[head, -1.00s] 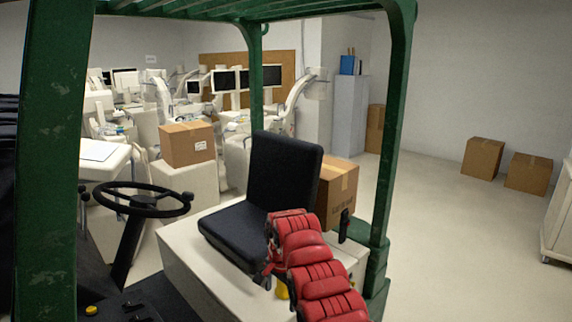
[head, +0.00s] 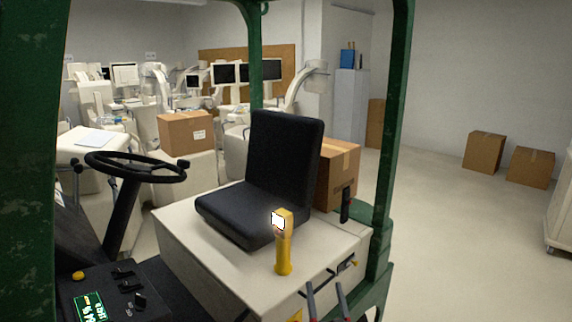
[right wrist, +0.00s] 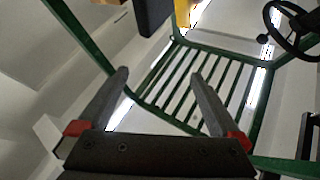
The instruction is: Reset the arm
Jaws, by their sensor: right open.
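My right gripper (head: 326,288) shows at the bottom edge of the head view, low in front of the white seat base (head: 335,258). Its two fingers are apart with nothing between them. In the right wrist view the same gripper (right wrist: 160,75) is open and empty, with the green frame bars behind its fingers. A yellow handheld device (head: 284,252) with a white screen stands upright on the seat base, apart from the gripper. My left gripper is in neither view.
A black seat (head: 283,165), a steering wheel (head: 135,168) and green posts (head: 392,150) surround the space. A cardboard box (head: 338,175) stands behind the seat. More boxes (head: 484,152) sit on the floor at right. Open floor (head: 450,240) lies right of the cart.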

